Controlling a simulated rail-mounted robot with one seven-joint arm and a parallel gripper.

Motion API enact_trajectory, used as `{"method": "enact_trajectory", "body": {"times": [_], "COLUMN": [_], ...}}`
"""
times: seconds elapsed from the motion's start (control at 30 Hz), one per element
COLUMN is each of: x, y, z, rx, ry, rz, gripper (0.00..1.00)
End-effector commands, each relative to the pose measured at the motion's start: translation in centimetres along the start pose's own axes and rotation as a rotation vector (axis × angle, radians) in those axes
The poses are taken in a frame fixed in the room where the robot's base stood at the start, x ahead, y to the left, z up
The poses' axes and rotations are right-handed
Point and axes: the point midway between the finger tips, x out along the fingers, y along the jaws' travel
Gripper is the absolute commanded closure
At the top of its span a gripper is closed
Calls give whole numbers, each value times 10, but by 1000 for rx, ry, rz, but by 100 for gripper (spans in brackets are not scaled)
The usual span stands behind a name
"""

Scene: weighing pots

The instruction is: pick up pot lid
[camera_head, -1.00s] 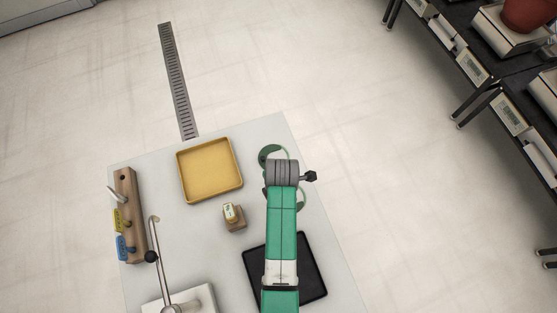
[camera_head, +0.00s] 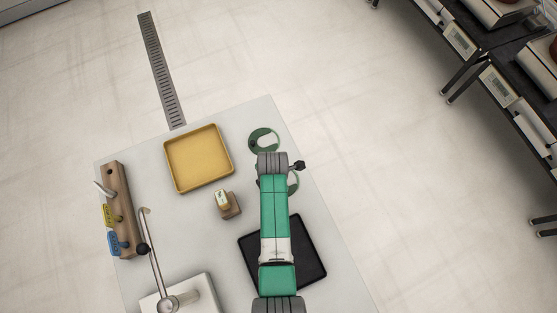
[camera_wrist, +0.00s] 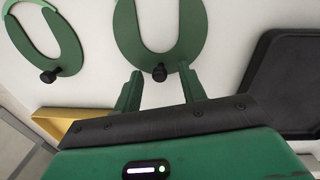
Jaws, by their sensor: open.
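Two flat green pot lids, each with a U-shaped slot and a small black knob, lie on the white table. In the wrist view one lid (camera_wrist: 201,24) is straight ahead, its knob (camera_wrist: 159,73) in line between the fingertips of my gripper (camera_wrist: 160,75). The fingers are open and hold nothing. I cannot tell how high they are above the lid. The other lid (camera_wrist: 68,52) is at upper left, apart from the fingers. In the head view the far lid (camera_head: 254,136) shows beyond my wrist and the near lid (camera_head: 293,183) is mostly hidden under my arm.
A yellow tray (camera_head: 198,157) lies left of the lids, with a small wooden block (camera_head: 229,206) nearer. A black tray (camera_head: 312,250) lies under my arm. A wooden rack (camera_head: 121,205) with tags and a metal-armed stand (camera_head: 205,290) are at left.

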Motion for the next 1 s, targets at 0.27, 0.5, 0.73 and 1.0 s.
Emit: {"method": "enact_trajectory", "body": {"times": [0.27, 0.5, 0.73, 1.0], "x": [0, -1, -17, -42], "y": [0, 0, 2, -25], "z": [0, 0, 0, -8], "rx": [0, 1, 1, 2], "ry": [0, 0, 0, 1], "rz": [0, 0, 1, -3], "gripper": [100, 100, 100, 100]}}
